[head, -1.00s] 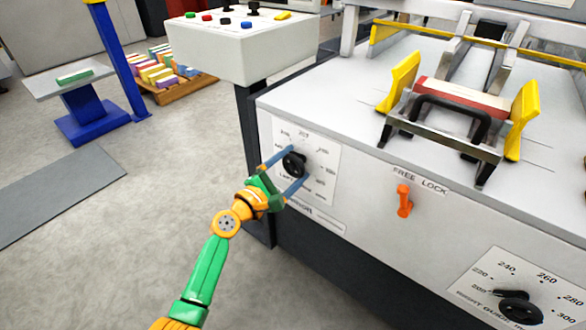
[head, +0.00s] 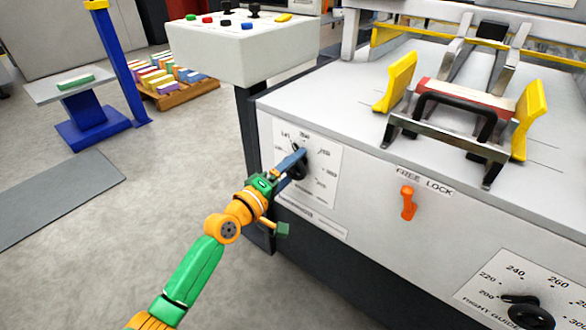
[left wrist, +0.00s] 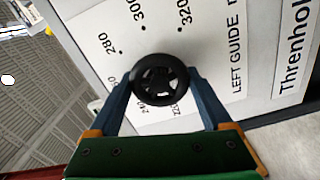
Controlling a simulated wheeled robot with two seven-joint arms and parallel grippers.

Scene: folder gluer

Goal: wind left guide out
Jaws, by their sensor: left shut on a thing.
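The left guide knob (head: 299,168) is a black handwheel on a white dial plate on the machine's front. It also shows in the left wrist view (left wrist: 158,78), beside the words LEFT GUIDE. My left gripper (head: 300,160) is shut on it, with one blue finger on each side of its rim in the left wrist view (left wrist: 159,76). In the head view the fingers overlap and partly hide the knob. The yellow left guide (head: 396,80) stands upright on the machine top, left of the red and black carriage. My right gripper is not in view.
An orange FREE LOCK lever (head: 408,202) sits right of the dial. The right guide knob (head: 528,312) is at the lower right. A control box (head: 240,48) with buttons overhangs to the upper left. Open floor lies left of my arm.

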